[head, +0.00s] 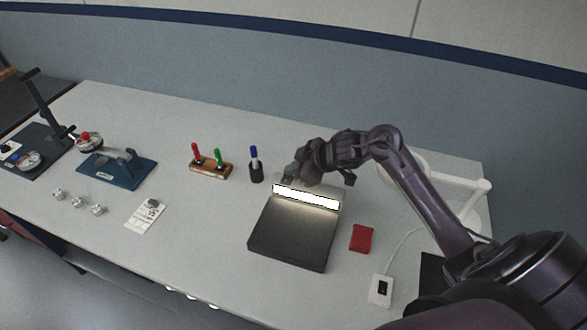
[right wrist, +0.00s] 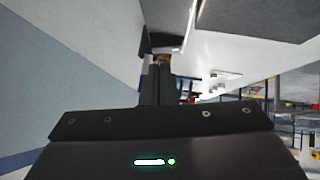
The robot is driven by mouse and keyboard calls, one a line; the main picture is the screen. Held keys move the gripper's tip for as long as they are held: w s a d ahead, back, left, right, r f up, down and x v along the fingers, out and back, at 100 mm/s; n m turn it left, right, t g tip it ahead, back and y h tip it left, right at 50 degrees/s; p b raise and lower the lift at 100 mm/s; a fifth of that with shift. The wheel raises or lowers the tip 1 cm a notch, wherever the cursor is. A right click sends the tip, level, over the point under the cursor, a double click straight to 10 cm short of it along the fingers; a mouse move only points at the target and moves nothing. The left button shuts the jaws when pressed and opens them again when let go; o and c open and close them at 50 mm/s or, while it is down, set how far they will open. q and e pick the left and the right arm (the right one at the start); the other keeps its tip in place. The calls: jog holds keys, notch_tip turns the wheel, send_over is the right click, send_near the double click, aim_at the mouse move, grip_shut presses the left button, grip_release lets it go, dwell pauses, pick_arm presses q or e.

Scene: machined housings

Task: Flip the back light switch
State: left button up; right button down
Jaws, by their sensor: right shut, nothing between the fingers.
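A dark, flat-topped box (head: 290,240) sits on the table with a brightly lit white light bar (head: 305,197) along its back edge. My right gripper (head: 290,177) is at the back left corner of this box, behind the light bar. Its fingers (right wrist: 160,70) are shut and empty in the right wrist view. I cannot make out a switch at the fingertips; the rear of the box is hidden. A small white box with a black rocker (head: 381,289) and a cable lies at the front right. My left gripper is not in view.
A red block (head: 362,238) lies right of the dark box. A black cup with a blue marker (head: 256,172) and a wooden rack (head: 211,167) stand to the left. A blue fixture (head: 116,171) and a white card (head: 146,214) are farther left. A grey partition (head: 250,80) runs behind the table.

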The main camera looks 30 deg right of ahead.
jog(key=shift+d+f, duration=0.1)
jog(key=shift+f, duration=0.5)
jog(key=shift+w+d+f, duration=0.1)
jog(key=shift+d+f, duration=0.05)
jog(key=shift+f, duration=0.15)
jog(key=shift+s+a+f+p, duration=0.15)
jog(key=shift+s+a+p, duration=0.45)
jog(key=shift+s+a, duration=0.1)
